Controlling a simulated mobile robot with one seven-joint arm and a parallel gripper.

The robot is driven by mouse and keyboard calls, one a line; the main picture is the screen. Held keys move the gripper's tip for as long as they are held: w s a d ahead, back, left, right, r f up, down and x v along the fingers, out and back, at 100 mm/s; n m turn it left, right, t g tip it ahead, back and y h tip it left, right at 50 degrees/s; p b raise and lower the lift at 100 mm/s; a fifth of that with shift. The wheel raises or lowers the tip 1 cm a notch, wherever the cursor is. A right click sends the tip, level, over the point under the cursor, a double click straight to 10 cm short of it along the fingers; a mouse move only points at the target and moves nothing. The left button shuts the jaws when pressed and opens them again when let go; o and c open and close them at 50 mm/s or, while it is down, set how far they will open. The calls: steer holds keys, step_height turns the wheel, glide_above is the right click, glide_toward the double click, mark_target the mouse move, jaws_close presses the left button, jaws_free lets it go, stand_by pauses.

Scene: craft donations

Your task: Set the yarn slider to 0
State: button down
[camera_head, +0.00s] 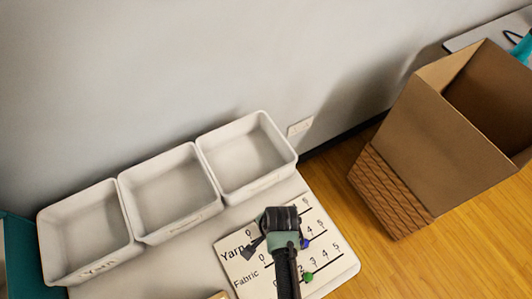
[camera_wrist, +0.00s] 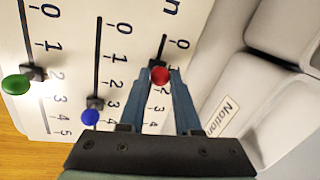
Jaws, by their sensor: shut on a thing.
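My gripper (camera_wrist: 163,88) is shut on this knob, with one blue finger on each side. In the head view my gripper (camera_head: 282,238) covers the middle of the board and hides the red knob. The 0 end of the yarn track (camera_wrist: 163,38) is clear, just past the knob.
A blue knob (camera_wrist: 90,117) sits near 3 on the middle track, and a green knob (camera_wrist: 16,84) near 2 on the left track. Three bins (camera_head: 122,214) stand along the wall behind the board. A cardboard box (camera_head: 430,130) stands at right.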

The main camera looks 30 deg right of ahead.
steer(key=a, duration=0.1)
steer(key=a+p, duration=0.1)
steer(key=a, duration=0.1)
steer(key=shift+s+a+r, duration=0.1)
steer(key=shift+a+r, duration=0.05)
steer(key=shift+a, duration=0.6)
steer(key=c, duration=0.6)
jaws_free()
steer(key=shift+c, duration=0.2)
step_height(320, 180, up, 12)
steer(key=s+p, duration=0.1)
steer(key=s, duration=0.1)
steer(key=shift+s+d+r, duration=0.2)
steer(key=shift+d+r, duration=0.05)
steer(key=shift+d, duration=0.05)
